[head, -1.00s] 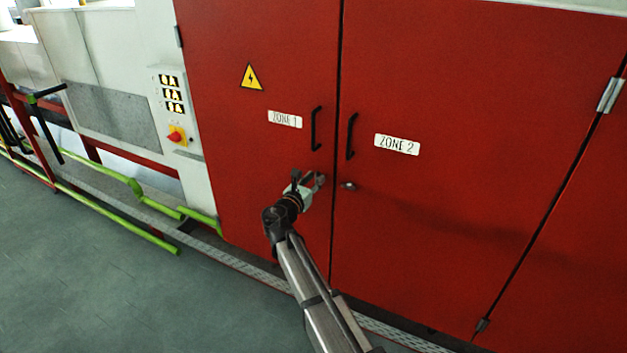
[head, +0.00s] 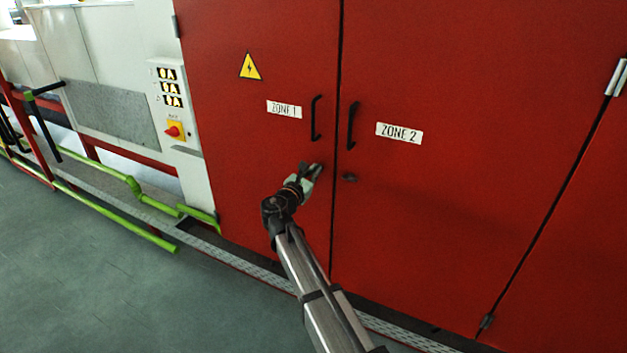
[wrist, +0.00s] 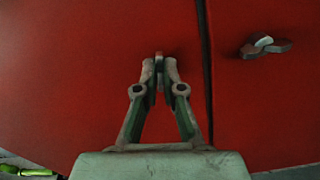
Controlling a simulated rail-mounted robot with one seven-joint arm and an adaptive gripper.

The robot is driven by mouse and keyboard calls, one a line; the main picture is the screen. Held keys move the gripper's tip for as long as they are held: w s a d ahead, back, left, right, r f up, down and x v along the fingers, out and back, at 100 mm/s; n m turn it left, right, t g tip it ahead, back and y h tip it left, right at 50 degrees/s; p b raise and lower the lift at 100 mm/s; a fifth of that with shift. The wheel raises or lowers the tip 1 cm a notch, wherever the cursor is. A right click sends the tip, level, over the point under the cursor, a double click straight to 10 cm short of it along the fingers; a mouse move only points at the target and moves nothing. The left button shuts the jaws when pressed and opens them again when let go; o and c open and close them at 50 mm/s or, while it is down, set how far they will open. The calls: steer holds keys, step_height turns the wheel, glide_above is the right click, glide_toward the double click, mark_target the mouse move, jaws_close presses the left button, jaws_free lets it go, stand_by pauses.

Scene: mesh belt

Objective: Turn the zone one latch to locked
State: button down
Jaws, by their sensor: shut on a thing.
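The zone one latch (wrist: 159,58) is a small grey piece on the red ZONE 1 door (head: 235,150), low near the door's right edge and below its black handle. My gripper (wrist: 159,75) is shut on it, with one finger on each side in the wrist view. In the head view my gripper (head: 310,170) covers most of the latch, so its angle is hard to read there. In the wrist view the latch's visible end stands roughly upright between the fingertips.
The zone two latch (wrist: 265,45) sits just right of the door seam on the ZONE 2 door (head: 450,200). Two black handles (head: 316,118) (head: 352,125) stand out above the latches. A control panel (head: 173,100) with a red knob is at left. Green pipes (head: 130,215) run low at left.

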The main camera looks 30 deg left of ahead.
steer(key=shift+d+f+m+b, duration=0.1)
steer(key=shift+f+m+b, duration=0.05)
steer(key=shift+m+b, duration=4.2)
steer(key=shift+d+f+m+b, duration=0.15)
steer(key=shift+m+b, duration=3.1)
steer(key=shift+b, duration=2.15)
steer(key=shift+a+r, duration=0.1)
steer(key=c, duration=1.3)
jaws_free()
steer(key=s, duration=1.2)
steer(key=shift+a, duration=0.1)
